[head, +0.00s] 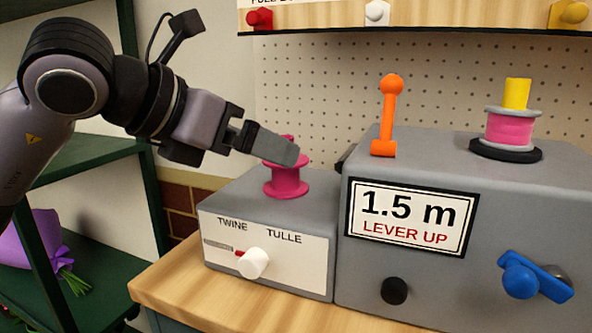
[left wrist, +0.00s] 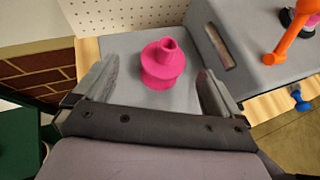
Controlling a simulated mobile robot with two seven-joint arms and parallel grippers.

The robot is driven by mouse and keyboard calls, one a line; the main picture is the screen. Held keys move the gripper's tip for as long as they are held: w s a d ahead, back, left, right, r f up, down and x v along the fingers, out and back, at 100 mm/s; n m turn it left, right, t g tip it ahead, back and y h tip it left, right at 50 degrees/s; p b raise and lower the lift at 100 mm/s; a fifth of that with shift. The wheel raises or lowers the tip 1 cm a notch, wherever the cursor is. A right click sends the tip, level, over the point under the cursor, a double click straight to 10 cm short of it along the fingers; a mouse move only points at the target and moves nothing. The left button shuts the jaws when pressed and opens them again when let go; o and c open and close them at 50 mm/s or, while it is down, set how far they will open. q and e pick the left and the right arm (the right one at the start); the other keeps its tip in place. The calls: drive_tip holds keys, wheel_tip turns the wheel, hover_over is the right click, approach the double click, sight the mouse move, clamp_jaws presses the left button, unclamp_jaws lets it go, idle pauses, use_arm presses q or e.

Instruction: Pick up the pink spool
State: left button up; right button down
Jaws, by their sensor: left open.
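The pink spool (head: 286,184) stands upright on top of the grey box marked TWINE and TULLE. In the left wrist view the spool (left wrist: 162,66) sits between my two spread fingers, a little beyond their tips, with grey box top showing on both sides of it. My left gripper (head: 290,155) is open and empty, reaching in from the left. Its fingers cover part of the spool's top in the head view. I cannot tell whether they touch it. My right gripper is in neither view.
A larger grey machine (head: 510,200) stands right of the box, with an orange lever (head: 388,112), a pink-wound spool (head: 510,130) with a yellow top, and a blue crank (head: 535,278). A shelf with knobs hangs above. A purple-wrapped bouquet (head: 30,240) lies on the green shelving at left.

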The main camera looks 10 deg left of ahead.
sight(286, 183)
use_arm(q)
drive_tip(key=x, duration=0.6)
drive_tip(key=shift+s+d+f, duration=0.1)
drive_tip(key=shift+d+f, duration=0.1)
drive_tip(key=shift+d, duration=0.1)
drive_tip(key=shift+c, duration=0.3)
drive_tip(key=c, duration=1.1)
